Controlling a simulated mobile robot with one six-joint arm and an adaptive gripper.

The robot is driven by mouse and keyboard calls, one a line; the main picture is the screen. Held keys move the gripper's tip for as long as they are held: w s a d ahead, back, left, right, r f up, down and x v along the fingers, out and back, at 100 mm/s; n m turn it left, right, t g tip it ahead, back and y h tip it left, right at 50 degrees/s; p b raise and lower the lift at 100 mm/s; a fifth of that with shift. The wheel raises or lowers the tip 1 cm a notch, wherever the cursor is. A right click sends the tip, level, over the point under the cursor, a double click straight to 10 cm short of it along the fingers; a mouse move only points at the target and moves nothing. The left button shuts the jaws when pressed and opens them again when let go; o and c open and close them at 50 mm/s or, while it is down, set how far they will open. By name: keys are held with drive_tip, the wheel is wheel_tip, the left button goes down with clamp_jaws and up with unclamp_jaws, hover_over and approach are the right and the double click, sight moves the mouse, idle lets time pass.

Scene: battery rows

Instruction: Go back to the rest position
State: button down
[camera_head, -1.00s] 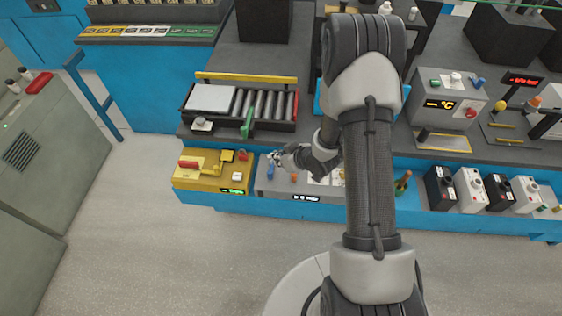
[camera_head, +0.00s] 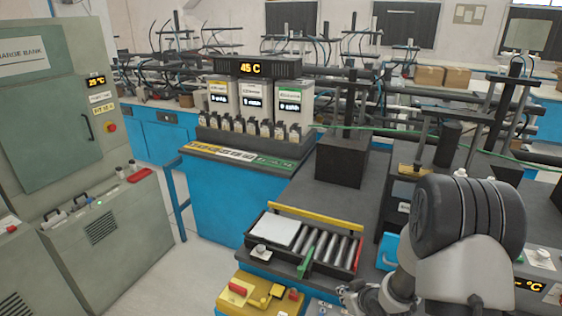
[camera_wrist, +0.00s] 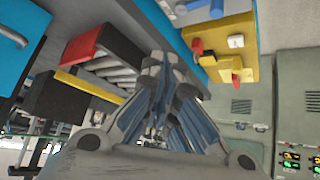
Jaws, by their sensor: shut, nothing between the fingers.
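My gripper (camera_wrist: 158,75) shows in the middle of the wrist view, its fingers closed together with nothing between them. In the head view my gripper (camera_head: 352,298) is at the bottom edge, partly cut off, and my arm fills the lower right. It hangs in front of the roller tray (camera_head: 262,258) and right of the yellow device (camera_head: 228,302). The yellow device also shows in the wrist view (camera_wrist: 232,50), to the right of the fingertips. I cannot judge the exact gap between the fingers and the bench things.
The blue-fronted bench carries the roller tray with a white plate (camera_head: 279,232) and a black block (camera_head: 341,165). A row of batteries (camera_head: 248,128) stands behind under a "45 C" display (camera_head: 252,67). A grey-green cabinet (camera_head: 50,100) stands at left. The floor (camera_head: 155,270) between is clear.

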drive_tip(key=s+d+r+m+g+h+b, duration=0.15)
drive_tip(key=s+r, duration=0.25)
drive_tip(key=r, duration=0.5)
drive_tip(key=s+r+m+h, duration=0.1)
drive_tip(key=s+r+h, duration=0.15)
drive_tip(key=r, duration=0.65)
drive_tip(key=s+a+r, duration=0.2)
drive_tip(key=s, duration=0.6)
drive_tip(key=s+a+r+m+g+y+b, duration=0.1)
drive_tip(key=s+a+r, duration=0.1)
drive_tip(key=s, duration=0.6)
drive_tip(key=s+a+r+g+y+b, duration=0.1)
drive_tip(key=s+a+r, duration=0.1)
drive_tip(key=s, duration=0.5)
drive_tip(key=shift+s+a+r+m, duration=0.35)
drive_tip(key=shift+s+a, duration=0.05)
drive_tip(key=shift+a, duration=0.4)
